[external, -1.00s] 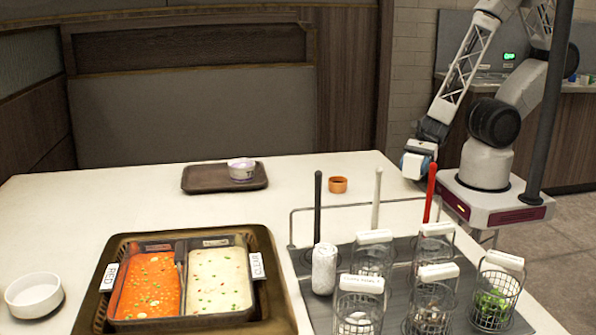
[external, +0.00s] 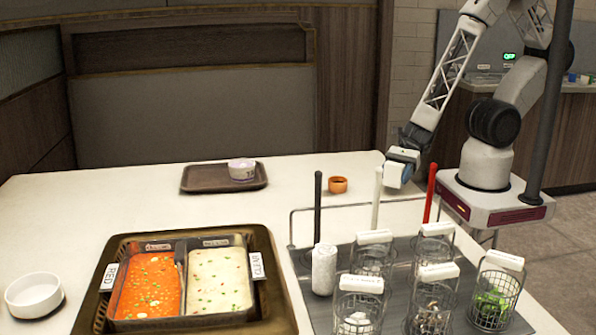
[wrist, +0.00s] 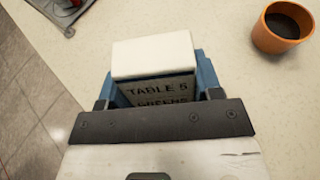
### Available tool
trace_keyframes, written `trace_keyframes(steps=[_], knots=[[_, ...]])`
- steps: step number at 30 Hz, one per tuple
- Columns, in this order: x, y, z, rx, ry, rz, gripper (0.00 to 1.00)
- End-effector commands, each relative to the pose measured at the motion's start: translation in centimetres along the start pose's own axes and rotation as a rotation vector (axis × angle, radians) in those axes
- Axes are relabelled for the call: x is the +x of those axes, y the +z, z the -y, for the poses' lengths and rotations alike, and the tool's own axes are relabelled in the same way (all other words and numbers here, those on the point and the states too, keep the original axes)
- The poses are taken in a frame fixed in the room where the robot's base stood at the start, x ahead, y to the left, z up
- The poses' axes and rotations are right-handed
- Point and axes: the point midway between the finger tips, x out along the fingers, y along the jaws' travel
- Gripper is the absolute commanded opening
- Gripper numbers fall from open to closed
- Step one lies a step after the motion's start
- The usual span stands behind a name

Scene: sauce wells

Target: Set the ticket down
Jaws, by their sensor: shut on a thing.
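The ticket (wrist: 155,84) is a white block with dark print reading "TABLE 5" and, partly cut off, "GREENS". My gripper (external: 401,171) is shut on it, with blue fingers on both sides in the wrist view. In the external view the ticket (external: 393,178) shows as a small white block at the gripper's end, near the table's right far edge. I cannot tell whether its underside touches the table (external: 130,205).
An orange cup (external: 338,185) with dark contents stands left of my gripper. Upright black, white and red handles and several wire baskets (external: 435,300) stand in front. A brown tray (external: 200,188) holds a bowl. A two-part soup pot (external: 262,300) sits front left.

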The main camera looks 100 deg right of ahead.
Motion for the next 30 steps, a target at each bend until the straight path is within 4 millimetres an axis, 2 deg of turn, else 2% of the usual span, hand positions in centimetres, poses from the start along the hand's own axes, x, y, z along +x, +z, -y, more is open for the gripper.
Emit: trace_keyframes(steps=[9,23,24,29,30], knots=[[1.1,-2.6,0.1,0.0,-0.001,0.0,0.35],[1.3,-3.0,0.0,0.0,-0.001,-0.001,0.35],[1.3,-3.1,0.0,0.0,0.0,0.0,0.61],[1.3,-3.0,0.0,0.0,-0.001,0.0,0.85],[1.3,-3.0,0.0,0.0,-0.001,0.0,0.85]])
